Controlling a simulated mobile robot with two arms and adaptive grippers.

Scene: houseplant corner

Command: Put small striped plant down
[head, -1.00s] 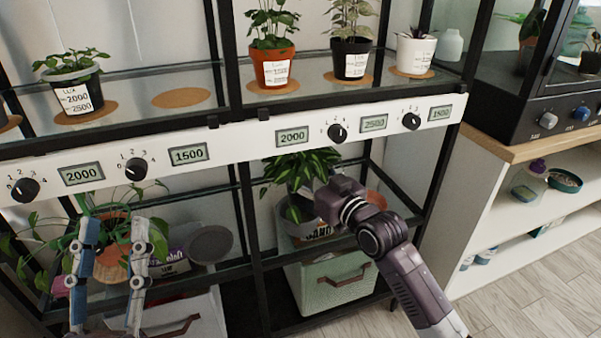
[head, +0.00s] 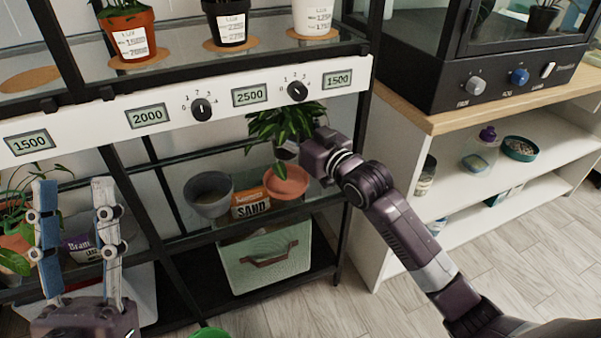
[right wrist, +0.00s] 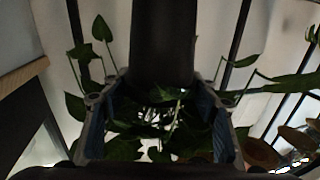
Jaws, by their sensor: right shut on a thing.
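The small striped plant (head: 283,122) is a bushy plant with long green leaves. I cannot tell whether the pot is clear of the saucer. My left gripper (head: 74,190) is open and empty at the lower left, in front of the shelves.
A green crate (head: 266,258) is below. The black shelf post (head: 353,185) is close to my right arm. Potted plants stand on the upper shelf; a white cabinet is at right.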

